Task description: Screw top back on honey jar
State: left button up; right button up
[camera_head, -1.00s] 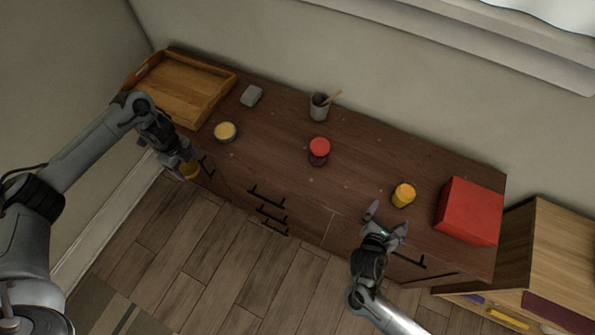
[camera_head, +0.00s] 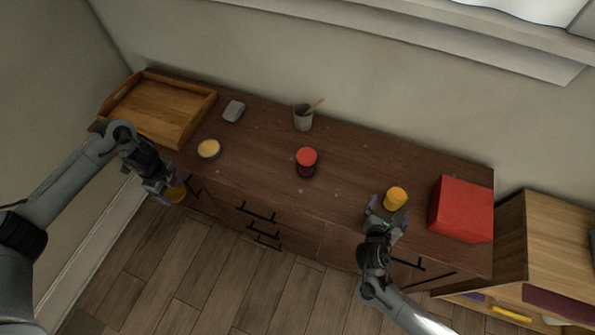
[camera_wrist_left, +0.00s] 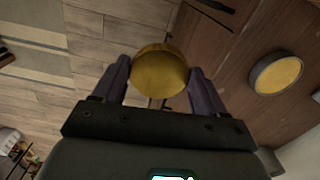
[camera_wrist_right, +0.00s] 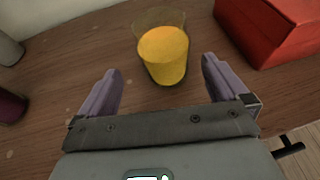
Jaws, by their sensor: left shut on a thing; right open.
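A honey jar (camera_head: 395,199), clear glass with yellow contents, stands upright on the dark wooden cabinet (camera_head: 340,205). In the right wrist view the jar (camera_wrist_right: 163,55) shows no lid, with clear glass above the honey. My right gripper (camera_head: 387,213) is open at its front side; the jar is ahead of and between the line of the fingers, apart from them. My left gripper (camera_head: 172,187) is shut on a round gold lid (camera_wrist_left: 160,70), held off the cabinet's front edge at the left, over the floor.
A low round tin with a yellow top (camera_head: 208,149), a red-topped jar (camera_head: 306,158), a grey cup with a stick (camera_head: 303,118), a grey block (camera_head: 233,111), a wooden tray (camera_head: 203,107) and a red box (camera_head: 462,209) stand on the cabinet. The middle front is clear.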

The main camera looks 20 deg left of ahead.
aim_at(396, 197)
pick_arm(q)
jog(key=shift+f, duration=0.2)
pick_arm(e)
jog(key=shift+w+d+f, duration=0.1)
jog(key=shift+w+f, duration=0.15)
jog(key=shift+w, duration=0.25)
pick_arm(q)
jog(key=shift+f+b, duration=0.75)
jog(key=shift+b, duration=0.1)
pick_arm(e)
jog(key=shift+d+r+x, duration=0.1)
jog(key=shift+x, duration=0.75)
jog(key=shift+d+r+x, duration=0.1)
jog(key=shift+d+x, duration=0.05)
jog(key=shift+x, duration=0.75)
jog(key=shift+d+r+x, duration=0.1)
jog(key=shift+r+x, duration=0.05)
jog(key=shift+x, duration=0.7)
jog(key=shift+c, duration=0.3)
jog(key=c, duration=1.2)
